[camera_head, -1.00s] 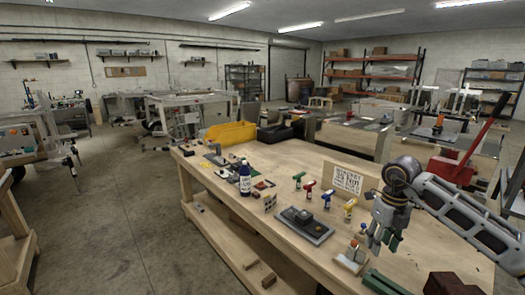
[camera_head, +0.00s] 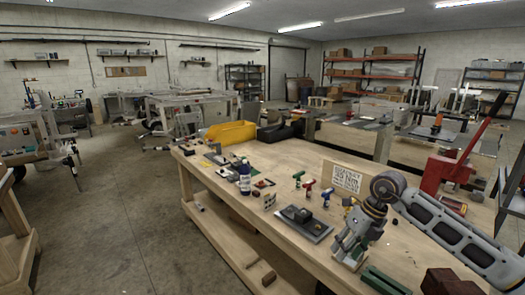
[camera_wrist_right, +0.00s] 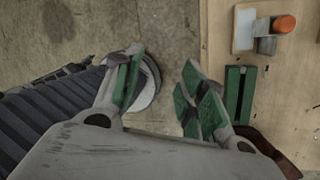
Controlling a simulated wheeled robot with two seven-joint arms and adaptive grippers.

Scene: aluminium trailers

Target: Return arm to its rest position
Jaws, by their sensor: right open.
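My right arm comes in from the right of the head view, over the wooden workbench (camera_head: 285,160). Its gripper (camera_head: 346,258) points down near the bench's front edge. In the right wrist view the green-padded fingers of this gripper (camera_wrist_right: 160,75) are spread apart with nothing between them. Concrete floor shows beyond the fingers, and the bench edge lies to their right. My left arm and gripper are not in view.
An orange-topped piece (camera_wrist_right: 284,23) on a small block and a green bar (camera_wrist_right: 238,92) lie on the bench beside the gripper. A grey tray (camera_head: 304,224), small drills, a sign (camera_head: 341,176), a blue bottle (camera_head: 245,178) and a red press (camera_head: 462,165) stand on the bench.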

